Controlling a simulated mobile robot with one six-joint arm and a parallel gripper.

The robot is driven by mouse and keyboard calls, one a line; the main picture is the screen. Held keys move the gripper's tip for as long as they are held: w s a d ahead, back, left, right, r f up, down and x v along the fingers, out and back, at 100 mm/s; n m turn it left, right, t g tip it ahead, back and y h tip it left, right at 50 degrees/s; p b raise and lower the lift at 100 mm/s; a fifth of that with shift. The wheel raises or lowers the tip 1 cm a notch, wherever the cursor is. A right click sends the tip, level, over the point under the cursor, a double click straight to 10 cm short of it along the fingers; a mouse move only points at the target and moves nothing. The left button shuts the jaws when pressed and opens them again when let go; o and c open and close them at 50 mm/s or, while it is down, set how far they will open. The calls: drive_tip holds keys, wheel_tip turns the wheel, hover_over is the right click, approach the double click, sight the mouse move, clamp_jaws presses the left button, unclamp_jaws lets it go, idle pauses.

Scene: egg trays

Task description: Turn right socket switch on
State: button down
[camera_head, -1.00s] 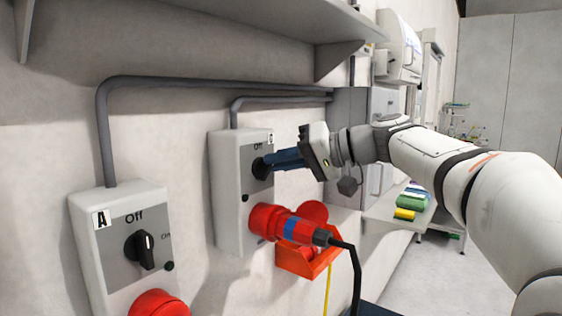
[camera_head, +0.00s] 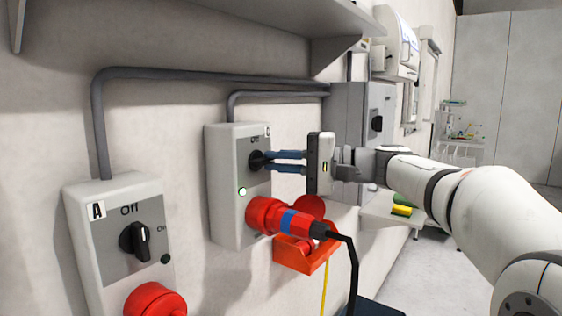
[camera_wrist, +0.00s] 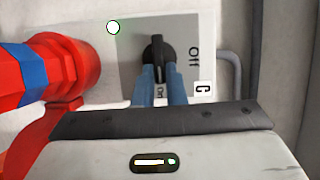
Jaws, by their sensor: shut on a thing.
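The right socket box (camera_head: 226,215) is a pale wall unit with a grey switch plate, marked C in the wrist view (camera_wrist: 203,89). Its black rotary switch (camera_wrist: 158,48) has its handle lying along the line to the "On" mark, between my fingers. The small indicator lamp (camera_head: 242,191) on the box glows whitish green; it also shows lit in the wrist view (camera_wrist: 113,27). My gripper (camera_head: 271,161) has its two blue fingers shut on the switch handle, one finger on each side. In the head view the fingertips partly hide the switch.
A red plug (camera_head: 284,220) with a black cable sits in the right socket, above an orange-red holder (camera_head: 303,257). Left socket box A (camera_head: 86,240) has its own switch (camera_head: 134,242) and a dark lamp. A shelf (camera_head: 220,20) overhangs above.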

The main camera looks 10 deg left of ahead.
idle(0.5)
drive_tip(key=c, duration=1.5)
unclamp_jaws()
drive_tip(key=d, duration=0.7)
drive_tip(key=shift+d, duration=0.35)
drive_tip(key=shift+f, duration=0.1)
